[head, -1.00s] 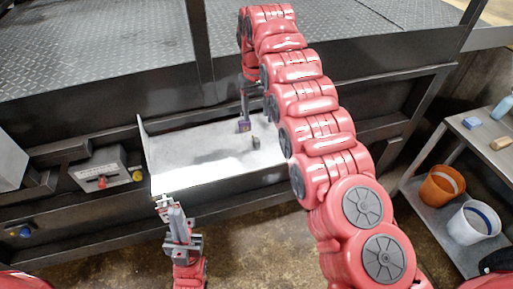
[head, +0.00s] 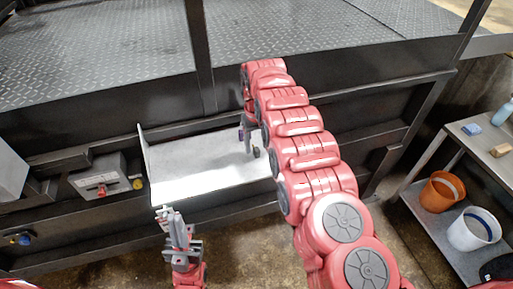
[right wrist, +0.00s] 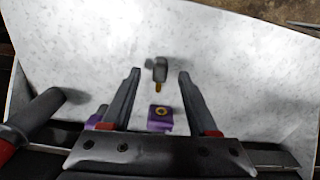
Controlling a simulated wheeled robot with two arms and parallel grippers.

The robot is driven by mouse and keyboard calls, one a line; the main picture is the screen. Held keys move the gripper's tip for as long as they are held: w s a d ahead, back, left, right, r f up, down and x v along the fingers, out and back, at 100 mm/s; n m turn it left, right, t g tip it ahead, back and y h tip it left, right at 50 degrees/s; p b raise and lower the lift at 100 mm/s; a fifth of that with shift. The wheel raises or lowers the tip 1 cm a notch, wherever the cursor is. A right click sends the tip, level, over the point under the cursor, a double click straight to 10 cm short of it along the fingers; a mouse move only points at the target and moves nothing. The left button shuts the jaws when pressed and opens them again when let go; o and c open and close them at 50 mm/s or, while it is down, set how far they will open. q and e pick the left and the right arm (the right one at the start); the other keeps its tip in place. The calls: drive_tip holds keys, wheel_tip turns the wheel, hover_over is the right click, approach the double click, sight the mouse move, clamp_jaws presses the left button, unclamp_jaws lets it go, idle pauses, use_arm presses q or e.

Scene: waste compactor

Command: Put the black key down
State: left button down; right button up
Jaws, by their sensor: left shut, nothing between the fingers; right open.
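The black key (right wrist: 160,70) shows in the right wrist view, with a dark head and a yellow tip pointing toward my right gripper (right wrist: 159,90). It appears to rest on the pale metal tray (right wrist: 240,75), just past the fingertips, and no finger touches it. The right gripper is open, its fingers apart on either side of the key's line. In the head view the key (head: 257,152) is a small dark shape beside my right gripper (head: 247,147) above the tray (head: 190,170). My left gripper (head: 163,212) is shut and empty in front of the tray.
A purple piece with a yellow ring (right wrist: 160,118) shows between the right fingers' bases. A grey control box (head: 97,180) with a red knob stands left of the tray. At right, a metal shelf (head: 433,222) carries an orange bucket (head: 436,197) and a white bucket (head: 462,235).

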drive_tip(key=shift+f, duration=0.95)
drive_tip(key=shift+w+f, duration=0.1)
drive_tip(key=shift+f, duration=0.25)
drive_tip(key=shift+c, duration=0.3)
clamp_jaws()
